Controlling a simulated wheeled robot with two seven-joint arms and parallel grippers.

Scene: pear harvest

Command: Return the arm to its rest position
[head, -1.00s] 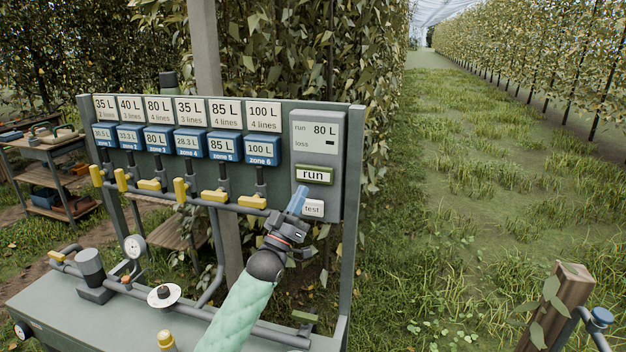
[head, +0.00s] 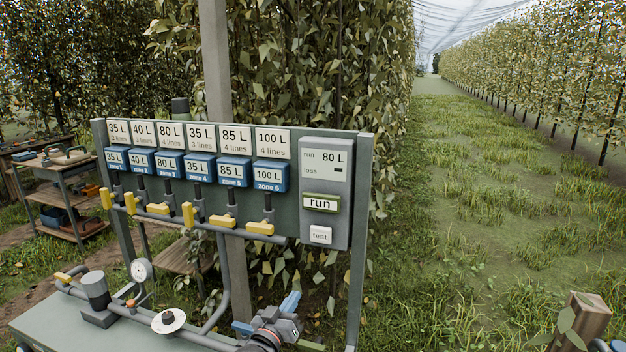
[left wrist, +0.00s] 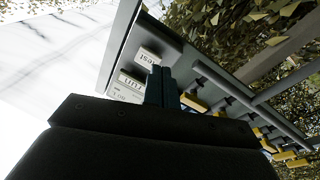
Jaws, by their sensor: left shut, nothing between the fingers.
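My left gripper (head: 289,303) is low in the head view, in front of the panel's lower right part. Its blue fingers are shut with nothing between them. It is below and apart from the white test button (head: 320,235) and the green-framed run button (head: 320,203). In the left wrist view the shut fingers (left wrist: 160,86) point up toward the tilted panel, with the test button (left wrist: 148,58) beyond them. My right gripper is not in view.
The grey control panel (head: 366,200) carries blue zone displays, white cards and several yellow valve handles. Below it are a pressure gauge (head: 141,271), pipes and a bench top (head: 60,322). A tool cart (head: 66,190) stands at left. A wooden post (head: 585,318) is at lower right. The grass aisle is open.

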